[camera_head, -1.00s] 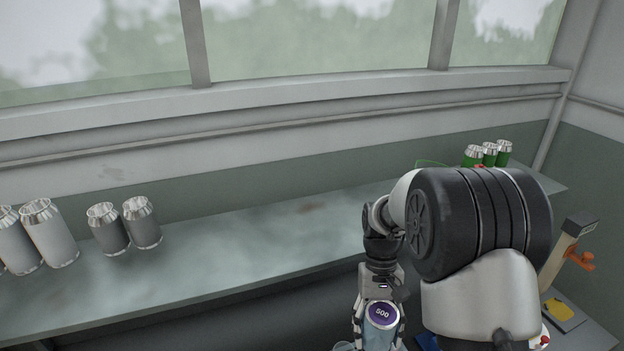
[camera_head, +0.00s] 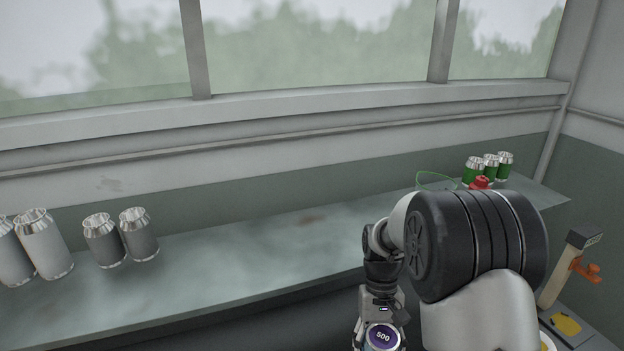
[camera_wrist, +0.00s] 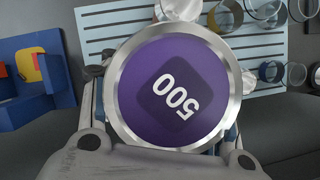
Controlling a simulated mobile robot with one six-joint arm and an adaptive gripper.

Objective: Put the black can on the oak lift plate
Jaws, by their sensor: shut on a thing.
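My gripper (camera_head: 381,341) is low in the head view, at the bottom edge. It is shut on a can with a purple, silver-rimmed end marked 500 (camera_wrist: 172,92). The fingers lie on both sides of it in the wrist view. The held can's side is mostly hidden. I cannot make out a plainly black can or the oak lift plate.
The grey shelf (camera_head: 245,246) is clear in its middle. Pale cans (camera_head: 42,245) stand at its left, green cans (camera_head: 473,171) and a red object (camera_head: 480,183) at its far right. A tan upright with a dark head (camera_head: 561,272) and orange knob (camera_head: 587,272) stands at right.

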